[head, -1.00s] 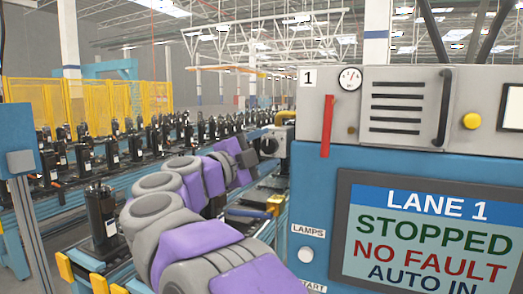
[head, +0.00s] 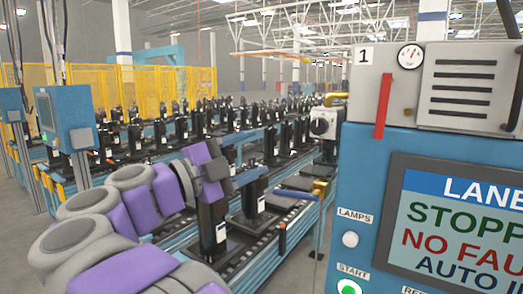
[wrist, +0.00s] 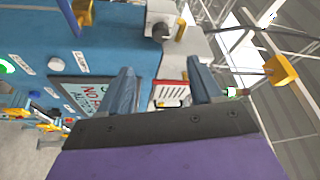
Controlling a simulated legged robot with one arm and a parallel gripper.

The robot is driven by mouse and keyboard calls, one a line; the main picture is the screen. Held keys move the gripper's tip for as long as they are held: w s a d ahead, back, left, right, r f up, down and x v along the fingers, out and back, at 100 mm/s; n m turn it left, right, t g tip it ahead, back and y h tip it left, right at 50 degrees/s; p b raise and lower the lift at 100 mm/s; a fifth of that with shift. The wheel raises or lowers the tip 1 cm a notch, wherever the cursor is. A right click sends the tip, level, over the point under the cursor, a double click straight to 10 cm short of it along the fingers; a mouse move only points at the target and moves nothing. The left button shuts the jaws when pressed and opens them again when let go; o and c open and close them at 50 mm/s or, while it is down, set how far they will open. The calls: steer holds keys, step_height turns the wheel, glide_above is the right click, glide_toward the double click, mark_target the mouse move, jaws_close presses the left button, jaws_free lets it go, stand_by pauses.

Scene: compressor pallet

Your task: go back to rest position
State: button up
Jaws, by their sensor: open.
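My arm reaches from the bottom left of the head view toward the middle, bent, with purple and grey links. My gripper (head: 243,166) is at its end, in front of the black compressors on the conveyor and left of the blue lane cabinet. In the wrist view its two blue-grey fingers (wrist: 163,76) stand apart, with nothing held between them. The cabinet's blue face and screen show behind the fingers there. In the head view I cannot tell the exact gap between the fingers and the compressors behind.
The blue cabinet (head: 355,185) stands close on the right; its screen (head: 455,220) reads stopped. Its START button (head: 349,287) glows green. Conveyors with several black compressors (head: 211,225) run behind my arm. Another blue panel (head: 68,118) and yellow fencing (head: 97,90) are at left.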

steer(key=shift+s+a, duration=0.15)
steer(key=shift+a, duration=0.05)
